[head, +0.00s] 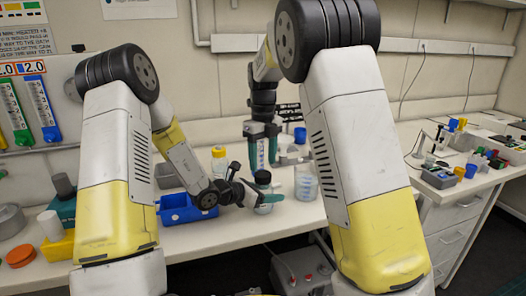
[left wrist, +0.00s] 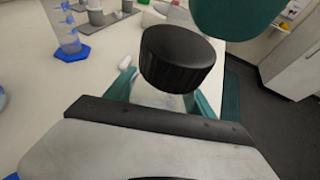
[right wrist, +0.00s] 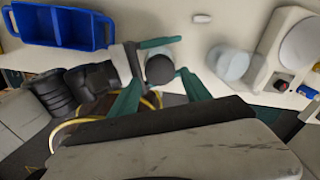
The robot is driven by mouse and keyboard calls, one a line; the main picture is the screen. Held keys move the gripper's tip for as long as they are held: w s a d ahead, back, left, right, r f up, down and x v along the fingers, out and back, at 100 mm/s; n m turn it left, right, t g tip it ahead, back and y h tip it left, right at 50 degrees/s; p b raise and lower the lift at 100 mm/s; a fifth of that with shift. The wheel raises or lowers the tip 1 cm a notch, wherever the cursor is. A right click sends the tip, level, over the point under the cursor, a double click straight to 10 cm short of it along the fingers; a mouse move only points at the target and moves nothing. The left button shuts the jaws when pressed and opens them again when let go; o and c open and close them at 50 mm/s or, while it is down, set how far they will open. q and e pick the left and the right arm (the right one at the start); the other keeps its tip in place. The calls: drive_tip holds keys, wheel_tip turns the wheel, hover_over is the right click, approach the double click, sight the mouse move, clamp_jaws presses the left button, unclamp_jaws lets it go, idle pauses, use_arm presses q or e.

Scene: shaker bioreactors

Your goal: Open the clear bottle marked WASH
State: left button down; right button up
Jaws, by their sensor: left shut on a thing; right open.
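A clear bottle with a black cap (head: 263,177) stands at the bench's front edge; no WASH marking is readable. My left gripper (head: 262,195) is shut around the bottle's body from the side. In the left wrist view the cap (left wrist: 178,62) sits on the bottle, with the clear body (left wrist: 158,99) between the teal fingers. My right gripper (head: 263,155) points down above the bottle, open and empty. In the right wrist view its fingertips (right wrist: 160,78) lie on either side of the cap (right wrist: 160,69), with gaps visible.
A blue two-compartment bin (head: 178,209) stands left of the bottle. A yellow-capped bottle (head: 219,159) stands behind. A clear beaker (head: 306,184) is close on the right, beside a pale device (right wrist: 283,50). The floor drops away in front of the bench edge.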

sight(263, 174)
drive_tip(key=shift+f, duration=2.4)
